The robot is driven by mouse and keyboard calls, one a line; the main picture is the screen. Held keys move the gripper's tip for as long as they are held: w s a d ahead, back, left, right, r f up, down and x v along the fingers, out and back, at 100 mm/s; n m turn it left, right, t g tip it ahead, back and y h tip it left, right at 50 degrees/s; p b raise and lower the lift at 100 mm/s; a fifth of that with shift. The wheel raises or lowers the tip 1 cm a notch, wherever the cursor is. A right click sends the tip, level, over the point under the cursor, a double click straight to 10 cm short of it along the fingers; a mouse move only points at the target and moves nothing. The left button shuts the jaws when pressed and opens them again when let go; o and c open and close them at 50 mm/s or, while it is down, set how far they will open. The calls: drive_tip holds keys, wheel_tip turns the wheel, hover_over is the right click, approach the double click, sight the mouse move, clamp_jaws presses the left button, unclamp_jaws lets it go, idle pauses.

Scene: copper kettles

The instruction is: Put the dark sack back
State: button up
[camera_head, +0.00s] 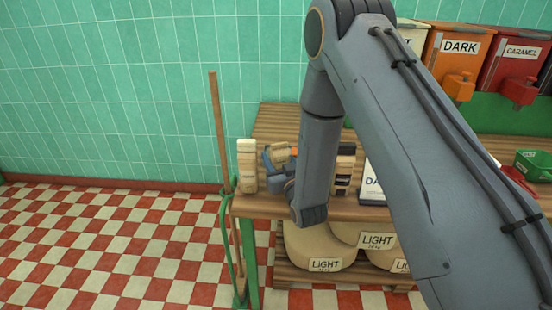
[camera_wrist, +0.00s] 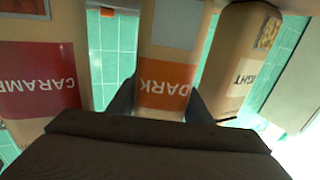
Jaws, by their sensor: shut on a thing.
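In the wrist view, a tan sack with an orange label reading DARK (camera_wrist: 165,75) stands between the two dark fingers of my gripper (camera_wrist: 160,100), which is shut on it. The label appears upside down there. In the head view, my gripper (camera_head: 279,168) is low over the left end of the wooden table (camera_head: 262,207), partly behind my forearm. The dark sack is mostly hidden by my arm in that view. I cannot tell whether its base touches the table.
Sacks labelled CARAMEL (camera_wrist: 38,80) and LIGHT (camera_wrist: 236,70) flank the dark sack. A pale stack (camera_head: 247,165) stands at the table's left end, beside a leaning wooden pole (camera_head: 219,130). LIGHT sacks (camera_head: 318,250) fill the lower shelf. An orange DARK bin (camera_head: 455,55) stands at the back.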

drive_tip(key=shift+f, duration=0.35)
drive_tip(key=o, duration=1)
drive_tip(key=shift+f, duration=0.15)
drive_tip(key=v, duration=0.4)
drive_tip(key=b+v, duration=0.1)
drive_tip(key=v, duration=0.3)
drive_tip(key=b+v, duration=0.1)
drive_tip(key=v, duration=0.3)
drive_tip(key=shift+r, duration=0.25)
